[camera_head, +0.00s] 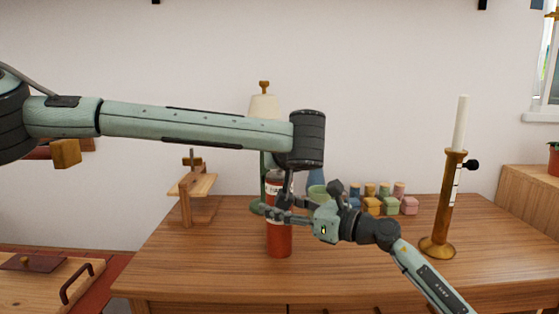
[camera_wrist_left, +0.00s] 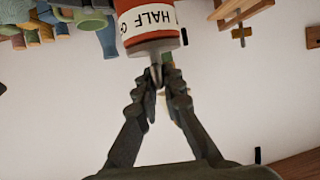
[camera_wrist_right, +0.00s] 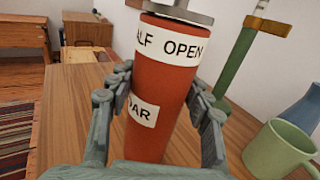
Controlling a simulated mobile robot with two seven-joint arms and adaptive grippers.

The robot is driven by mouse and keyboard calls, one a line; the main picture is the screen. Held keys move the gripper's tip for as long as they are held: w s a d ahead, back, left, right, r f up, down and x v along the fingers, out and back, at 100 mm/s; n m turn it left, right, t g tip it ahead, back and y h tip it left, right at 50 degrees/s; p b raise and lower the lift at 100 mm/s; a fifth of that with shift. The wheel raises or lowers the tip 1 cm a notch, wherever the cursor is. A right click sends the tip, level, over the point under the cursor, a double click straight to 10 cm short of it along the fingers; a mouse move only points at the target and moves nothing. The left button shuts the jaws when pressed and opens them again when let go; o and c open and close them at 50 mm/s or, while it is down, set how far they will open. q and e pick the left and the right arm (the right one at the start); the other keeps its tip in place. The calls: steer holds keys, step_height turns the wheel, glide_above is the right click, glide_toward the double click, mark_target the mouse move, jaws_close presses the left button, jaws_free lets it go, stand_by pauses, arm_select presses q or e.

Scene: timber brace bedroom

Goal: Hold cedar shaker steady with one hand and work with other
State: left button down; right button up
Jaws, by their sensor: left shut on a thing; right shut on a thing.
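The cedar shaker (camera_head: 279,240) is a red cylinder standing upright on the wooden table, with white labels. In the right wrist view, the shaker (camera_wrist_right: 150,120) shows "HALF OPEN" and part of a lower label ending in "DAR", with a metal top. My right gripper (camera_head: 272,212) is shut around its body from the side, a finger on each side. My left gripper (camera_head: 286,182) comes down from above and hides part of the top. In the left wrist view, its fingers (camera_wrist_left: 158,82) are closed on a small metal piece at the shaker's top.
A brass candlestick (camera_head: 441,205) with a white candle stands to the right. A wooden press-like stand (camera_head: 186,207) is at left. The table's front is clear.

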arm_select(q)
steer(key=n+y, duration=0.2)
steer(key=y, duration=0.1)
steer(key=shift+d+n+g, duration=0.2)
steer(key=shift+n+g, duration=0.1)
steer(key=shift+n, duration=0.1)
steer(key=shift+w+n+g+y, duration=0.1)
steer(key=shift+n+g+y, duration=1.1)
steer(key=shift+n+y, duration=0.7)
steer(key=c, duration=1.6)
jaws_free()
steer(key=shift+c, duration=0.2)
steer(key=v, duration=1.2)
steer(key=shift+o, duration=0.2)
steer(key=shift+d, duration=0.1)
